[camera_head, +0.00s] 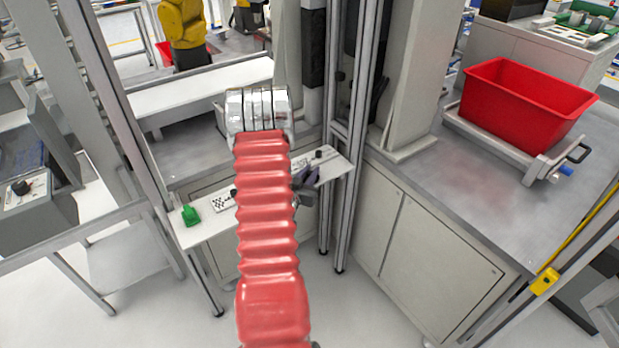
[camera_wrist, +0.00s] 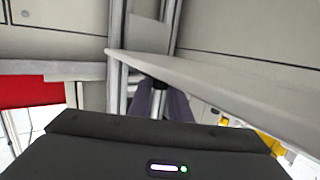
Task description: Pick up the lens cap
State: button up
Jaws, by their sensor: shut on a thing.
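My gripper (camera_head: 306,178) shows as dark fingers just right of my red arm cover, at the front edge of the narrow white shelf. In the wrist view my gripper (camera_wrist: 160,100) has its two grey-purple fingers close together. They are shut on a small dark thing, the lens cap (camera_wrist: 160,84), of which only a little shows between the tips. In the head view the cap is too small or hidden to make out. The shelf's edge (camera_wrist: 215,88) runs close beside the fingers in the wrist view.
The white shelf (camera_head: 206,231) holds a green item (camera_head: 190,215), a checkered plate (camera_head: 222,201) and a small black knob-like piece (camera_head: 318,154). Metal posts (camera_head: 345,200) stand right of my gripper. A red bin (camera_head: 515,105) sits on the right-hand bench.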

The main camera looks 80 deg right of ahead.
aim_at(310, 172)
grip_shut()
jog(key=shift+r, duration=0.15)
notch_tip(310, 172, up, 10)
jog(key=shift+f, duration=0.15)
dwell(0.4)
